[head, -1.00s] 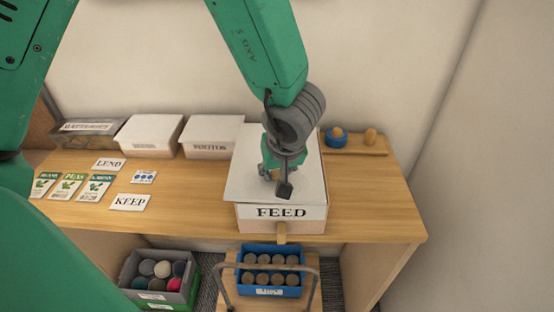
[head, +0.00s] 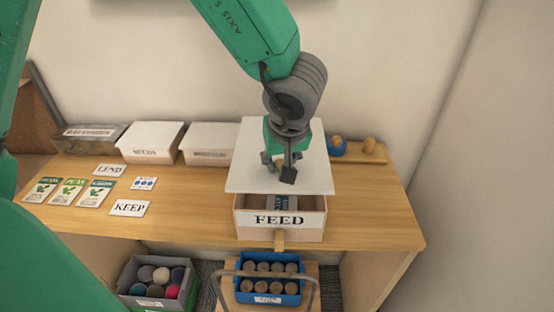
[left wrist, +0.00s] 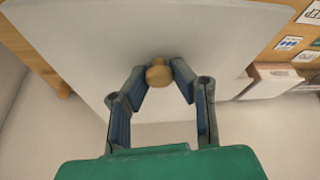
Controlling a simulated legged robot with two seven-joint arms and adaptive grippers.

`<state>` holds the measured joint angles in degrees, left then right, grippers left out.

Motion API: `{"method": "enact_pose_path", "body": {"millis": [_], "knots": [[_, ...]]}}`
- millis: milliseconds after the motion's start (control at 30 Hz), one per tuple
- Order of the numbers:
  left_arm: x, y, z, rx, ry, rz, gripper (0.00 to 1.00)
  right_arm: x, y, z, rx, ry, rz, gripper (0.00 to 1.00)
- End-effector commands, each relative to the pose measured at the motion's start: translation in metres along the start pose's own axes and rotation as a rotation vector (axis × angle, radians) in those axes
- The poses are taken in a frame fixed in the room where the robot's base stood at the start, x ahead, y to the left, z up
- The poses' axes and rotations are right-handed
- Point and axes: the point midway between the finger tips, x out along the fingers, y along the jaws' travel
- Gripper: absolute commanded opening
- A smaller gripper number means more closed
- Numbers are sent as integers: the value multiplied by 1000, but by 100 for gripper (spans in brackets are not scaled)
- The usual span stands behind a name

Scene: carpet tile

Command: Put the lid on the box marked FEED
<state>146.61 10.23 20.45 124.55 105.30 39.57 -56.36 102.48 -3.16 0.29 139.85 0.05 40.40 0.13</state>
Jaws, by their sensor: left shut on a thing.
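The box marked FEED (head: 280,228) stands at the front edge of the wooden counter, its label facing me. A flat white lid (head: 245,178) is over it, set back so that the box's front opening shows, with something blue-grey partly visible inside. My left gripper (head: 278,170) is shut on the lid's round wooden knob. In the left wrist view the fingers (left wrist: 160,70) close around the knob (left wrist: 158,77), with the white lid (left wrist: 90,50) beneath. The lid looks raised off the box; the exact gap is hard to tell. My right gripper is not in view.
Two white-lidded boxes (head: 150,138) and a clear container (head: 90,135) stand at the back left. Cards, including KEEP (head: 130,208), lie left of the FEED box. A wooden board (head: 372,157) holds small items at right. Bins (head: 270,292) sit below the counter.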

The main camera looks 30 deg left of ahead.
Motion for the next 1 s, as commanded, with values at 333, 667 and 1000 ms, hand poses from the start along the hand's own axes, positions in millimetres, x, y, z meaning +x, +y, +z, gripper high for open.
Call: {"method": "enact_pose_path", "body": {"millis": [333,667,1000], "knots": [[2,-6,-5,-3,-5,5,0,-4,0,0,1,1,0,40],[18,-2,4,-1,-3,2,0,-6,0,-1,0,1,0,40],[33,0,13,0,1,2,0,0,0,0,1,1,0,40]]}}
